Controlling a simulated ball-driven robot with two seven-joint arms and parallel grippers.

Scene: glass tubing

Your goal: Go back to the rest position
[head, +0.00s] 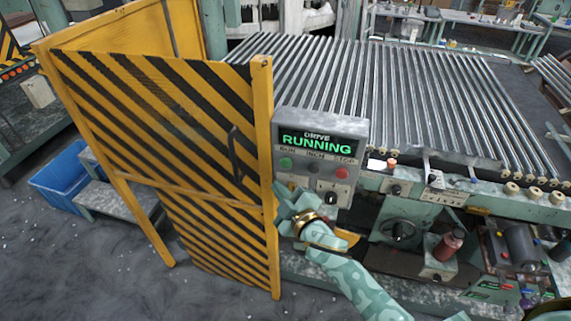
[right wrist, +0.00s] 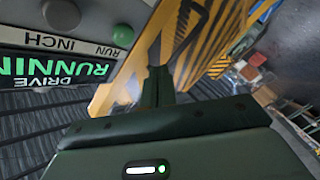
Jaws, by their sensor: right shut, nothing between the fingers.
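My right gripper (head: 281,198) is in front of the drive panel's lower left corner, beside the post of the yellow-and-black striped guard gate. Its fingers are together with nothing between them. In the right wrist view the closed fingers (right wrist: 158,84) point toward the striped gate (right wrist: 205,45), with the panel at upper left. Whether the fingertips touch the gate or panel is hard to tell. My right arm reaches up from the bottom of the head view. My left gripper does not show.
The grey drive panel (head: 318,158) has a lit RUNNING display, with a green and a red button below it. The striped guard gate (head: 190,150) stands to the left. Glass tubes lie on the machine bed (head: 400,95) behind. A blue bin (head: 60,185) is at far left.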

